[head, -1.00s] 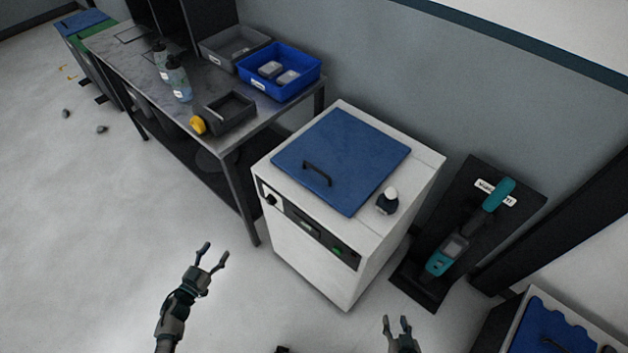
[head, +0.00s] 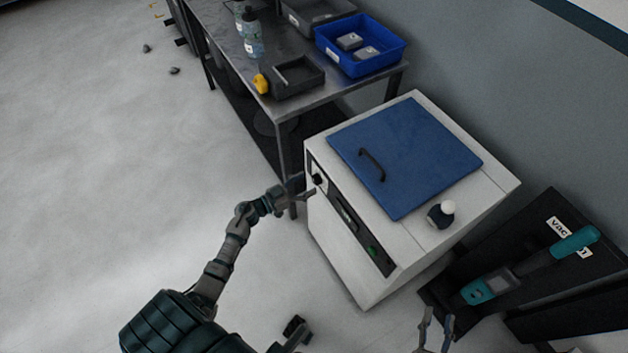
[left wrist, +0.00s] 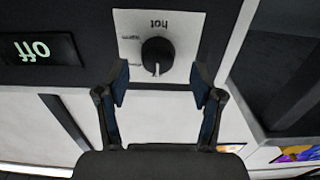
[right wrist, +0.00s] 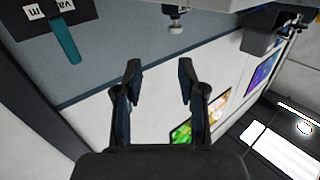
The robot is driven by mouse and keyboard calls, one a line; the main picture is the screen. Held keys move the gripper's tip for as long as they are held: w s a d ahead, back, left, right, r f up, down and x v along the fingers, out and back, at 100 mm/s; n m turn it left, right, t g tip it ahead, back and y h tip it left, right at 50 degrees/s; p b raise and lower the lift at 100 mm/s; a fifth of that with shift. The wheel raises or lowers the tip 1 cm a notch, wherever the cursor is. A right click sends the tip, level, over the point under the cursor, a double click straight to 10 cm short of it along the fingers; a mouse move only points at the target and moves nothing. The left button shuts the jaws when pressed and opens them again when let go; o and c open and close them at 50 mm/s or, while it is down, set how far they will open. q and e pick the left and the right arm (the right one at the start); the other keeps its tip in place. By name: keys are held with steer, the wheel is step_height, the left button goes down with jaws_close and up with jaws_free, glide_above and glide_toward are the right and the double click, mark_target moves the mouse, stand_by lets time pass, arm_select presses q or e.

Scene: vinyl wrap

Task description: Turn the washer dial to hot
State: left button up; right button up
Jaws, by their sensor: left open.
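The white washer (head: 345,245) with a blue lid (head: 400,150) stands right of centre in the head view. Its black dial (head: 320,180) is at the left end of the dark front panel. In the left wrist view the dial (left wrist: 157,52) sits on a white label, with "hot" upside down at the picture's top; its white pointer mark faces down, away from "hot". My left gripper (head: 306,187) is open, its fingers (left wrist: 160,84) to either side just short of the dial, with no visible contact. My right gripper (head: 437,316) is open and empty below the washer's right side.
A dark display reading "off" (left wrist: 38,49) is beside the dial. A dark bottle with a white cap (head: 440,214) stands on the washer. A metal table with a blue bin (head: 360,62) is behind left. A teal vacuum (head: 490,288) is at right.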

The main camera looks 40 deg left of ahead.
mark_target(314, 181)
arm_select(q)
steer(key=shift+x, duration=1.55)
arm_select(e)
steer(key=shift+d+r+t, duration=0.1)
steer(key=shift+r+t, duration=0.5)
steer(key=shift+r, duration=0.15)
arm_select(q)
steer(key=shift+s, duration=0.15)
steer(key=c, duration=1.1)
arm_select(e)
steer(key=shift+w, duration=0.15)
